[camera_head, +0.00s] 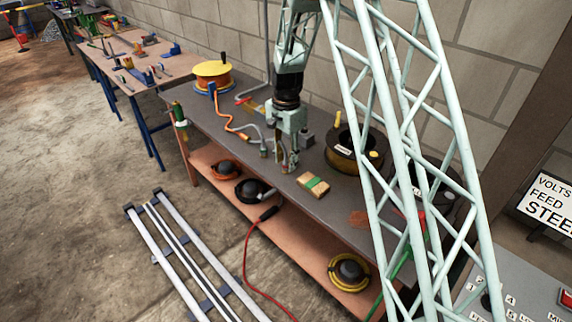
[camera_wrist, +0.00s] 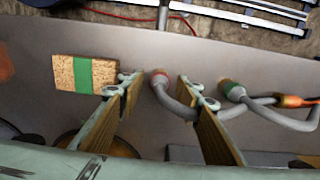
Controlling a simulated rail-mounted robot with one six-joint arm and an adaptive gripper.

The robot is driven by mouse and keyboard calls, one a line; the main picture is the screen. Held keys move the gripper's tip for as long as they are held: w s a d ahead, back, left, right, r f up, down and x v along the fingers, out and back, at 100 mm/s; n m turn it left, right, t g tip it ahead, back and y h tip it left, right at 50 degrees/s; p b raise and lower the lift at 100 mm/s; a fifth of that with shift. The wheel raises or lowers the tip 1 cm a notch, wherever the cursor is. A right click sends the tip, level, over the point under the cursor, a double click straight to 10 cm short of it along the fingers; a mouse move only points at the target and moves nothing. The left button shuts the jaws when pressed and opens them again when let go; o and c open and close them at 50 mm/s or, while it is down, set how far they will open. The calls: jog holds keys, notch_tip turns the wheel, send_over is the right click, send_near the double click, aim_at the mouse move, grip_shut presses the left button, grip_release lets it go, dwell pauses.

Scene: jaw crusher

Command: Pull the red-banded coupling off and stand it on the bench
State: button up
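The red-banded coupling (camera_wrist: 160,77) is on the end of a grey hose (camera_wrist: 178,104) in the wrist view. It lies between the two fingers of my gripper (camera_wrist: 159,80), with a visible gap on each side. My gripper is open and points down over the bench. In the head view my gripper (camera_head: 287,162) is low over the bench top (camera_head: 226,127), and I cannot make out the red band there. A green-banded coupling (camera_wrist: 231,89) is just right of the right finger in the wrist view, on another grey hose.
A tan block with a green stripe (camera_wrist: 84,73) lies left of the fingers; it also shows in the head view (camera_head: 313,185). An orange connector (camera_wrist: 291,101) joins the green-banded hose. A dark spool (camera_head: 354,150) stands right of my gripper. An orange reel (camera_head: 212,77) stands farther left.

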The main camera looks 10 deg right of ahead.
jog(key=shift+r, duration=4.75)
jog(key=shift+r, duration=0.1)
jog(key=s+r+n+t, duration=0.2)
jog(key=s+r+n, duration=0.4)
jog(key=s+r, duration=1.8)
jog(key=s+r+n+t, duration=0.1)
jog(key=s+r+n, duration=0.1)
jog(key=s, duration=1.2)
jog(key=s+r+n+t, duration=0.1)
jog(key=s+r+n, duration=0.2)
jog(key=s, duration=1.2)
jog(key=shift+r+n, duration=0.15)
jog(key=shift+n, duration=0.35)
